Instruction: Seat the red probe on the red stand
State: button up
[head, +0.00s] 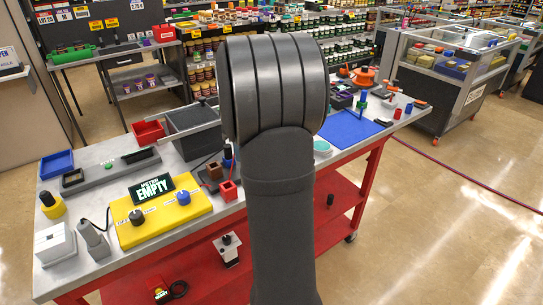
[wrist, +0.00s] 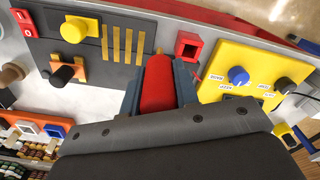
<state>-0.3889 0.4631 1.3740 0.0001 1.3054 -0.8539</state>
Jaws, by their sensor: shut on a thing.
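The red probe (wrist: 158,85) is between the dark jaws of my gripper (wrist: 160,80) in the wrist view. My gripper is shut on it, and its narrow orange tip points to the top of the picture. The red stand (wrist: 189,44) is a small square block with a dark opening, up and to the right of the probe tip. The probe appears apart from it; the height gap is unclear. In the head view the red stand (head: 229,190) is at the right of the yellow panel, and my arm hides the gripper and probe.
The yellow panel (wrist: 220,85) with blue (wrist: 238,75) and black (wrist: 285,85) knobs is right of the stand. A dark board (wrist: 90,80) with a yellow block (wrist: 75,29) is on the left. A blue mat (head: 350,130) lies on the table's right side.

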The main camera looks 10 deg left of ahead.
jog(key=s+a+r+n, duration=0.3)
jog(key=a+n, duration=0.2)
notch_tip(320, 180, down, 6)
jog(key=shift+s, duration=0.2)
dwell(0.3)
jog(key=shift+d+f, duration=0.1)
jog(key=shift+f, duration=2.65)
dwell(2.0)
jog(key=o, duration=1)
jog(key=shift+r, duration=0.1)
jog(key=shift+r, duration=4.4)
